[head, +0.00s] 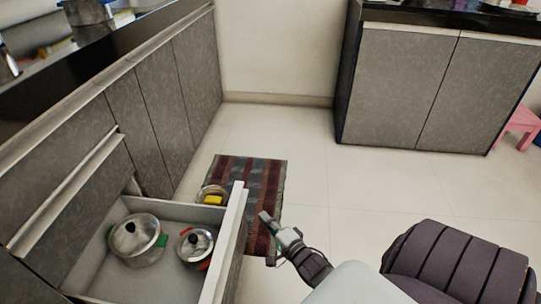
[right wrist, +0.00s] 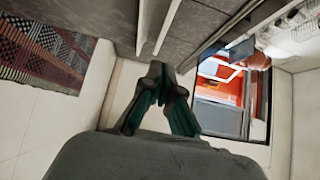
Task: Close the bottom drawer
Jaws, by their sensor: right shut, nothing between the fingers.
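The open drawer (head: 233,245) sticks out from the grey cabinet row at the lower left of the head view. A lidded steel pot (head: 137,238) and a smaller lidded pot (head: 196,244) stand inside it. Part of the drawer is cut off by the bottom edge. My right gripper (head: 265,217) is just right of the drawer front, on its outer side, with a small gap seen between them. In the right wrist view the same gripper (right wrist: 156,70) is shut and empty, its tips pointing towards grey panels. My left gripper is not in view.
A striped rug (head: 250,172) lies on the floor beyond the drawer. A round vessel with a yellow item (head: 213,198) shows behind the drawer's far wall. A grey cabinet (head: 400,95) stands at the back right, with a pink stool (head: 520,121) beside it. The middle floor is clear.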

